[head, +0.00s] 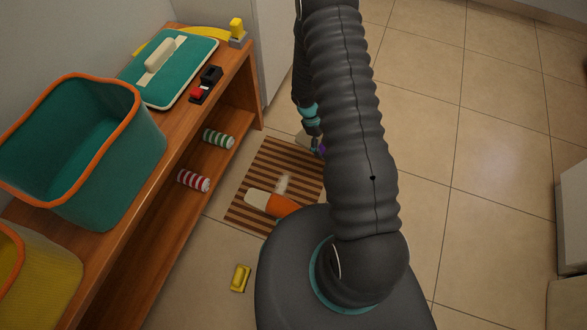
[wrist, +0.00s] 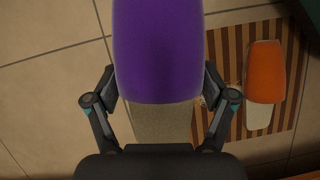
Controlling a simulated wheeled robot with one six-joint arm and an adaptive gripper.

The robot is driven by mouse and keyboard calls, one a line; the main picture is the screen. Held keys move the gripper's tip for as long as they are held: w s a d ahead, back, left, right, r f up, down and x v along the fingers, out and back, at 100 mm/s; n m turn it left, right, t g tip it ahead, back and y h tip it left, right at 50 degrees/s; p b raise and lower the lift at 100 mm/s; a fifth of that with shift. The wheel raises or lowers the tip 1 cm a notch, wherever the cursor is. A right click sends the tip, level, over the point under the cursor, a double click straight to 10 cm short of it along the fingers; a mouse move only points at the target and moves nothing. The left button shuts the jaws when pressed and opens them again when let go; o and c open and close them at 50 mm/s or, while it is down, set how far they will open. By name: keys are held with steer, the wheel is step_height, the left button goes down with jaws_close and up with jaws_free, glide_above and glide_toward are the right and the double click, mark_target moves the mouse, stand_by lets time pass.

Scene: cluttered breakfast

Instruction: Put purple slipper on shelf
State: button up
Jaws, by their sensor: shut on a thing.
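The purple slipper (wrist: 158,60) fills the middle of the wrist view, with a purple upper and a greyish-beige inner sole. My gripper (wrist: 159,110) is shut on it, with one finger at each side. In the head view only a small purple part of the slipper (head: 319,147) shows beside my arm, low over the striped mat's far right side. The wooden shelf unit (head: 150,215) stands on the left in the head view, with a top board and a lower open level. Striped rolls, one green (head: 218,138) and one red (head: 193,180), lie on the lower level.
An orange slipper (head: 270,203) lies on the brown striped mat (head: 245,218). A small yellow object (head: 240,278) is on the floor. The shelf top holds a teal bin (head: 130,165), a yellow basket (head: 45,275) and a teal board (head: 185,62). Tiled floor on the right is clear.

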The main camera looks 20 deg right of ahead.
steer(key=f+n, duration=0.1)
steer(key=s+f+n, duration=0.1)
steer(key=f, duration=0.1)
steer(key=shift+d+f+t+h, duration=0.1)
steer(key=shift+d+t+h, duration=0.1)
steer(key=shift+t+h, duration=0.1)
glide_above(296, 169)
steer(key=a, duration=0.1)
steer(key=f, duration=0.7)
steer(key=shift+w+a, duration=0.1)
steer(key=shift+w, duration=0.3)
steer(key=shift+f+b, duration=0.4)
steer(key=shift+f, duration=1.6)
steer(key=shift+f, duration=0.25)
steer(key=o, duration=1.1)
steer(key=shift+r, duration=0.1)
steer(key=shift+c, duration=0.2)
